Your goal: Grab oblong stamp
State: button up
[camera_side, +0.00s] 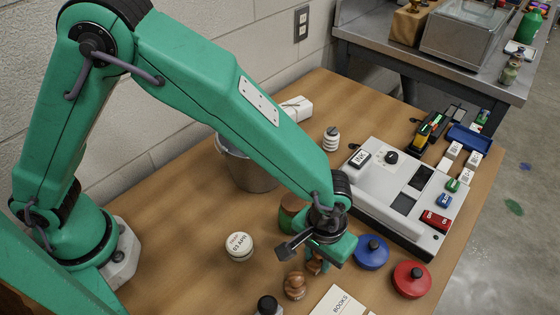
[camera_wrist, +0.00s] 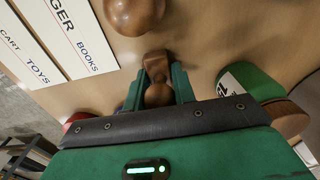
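The oblong stamp (camera_wrist: 155,68), brown wood with a round knob, sits between the two green fingers of my gripper (camera_wrist: 158,82) in the wrist view. The fingers lie close along both its sides. I cannot tell whether they press on it or whether a small gap is left. In the side view my gripper (camera_side: 318,262) points down at the table, and the stamp (camera_side: 315,266) shows only partly behind a finger. I cannot tell whether it rests on the table.
A round wooden stamp (camera_side: 295,286) stands close by; the wrist view shows its knob (camera_wrist: 134,14). A green jar with a brown part (camera_side: 290,212) is behind my gripper. Blue (camera_side: 371,251) and red (camera_side: 411,279) round items stand right. A labelled card (camera_side: 340,301) lies in front.

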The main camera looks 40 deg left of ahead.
jog(key=shift+r, duration=0.15)
notch_tip(320, 180, up, 10)
jog(key=shift+f, duration=0.1)
dwell(0.7)
dwell(0.5)
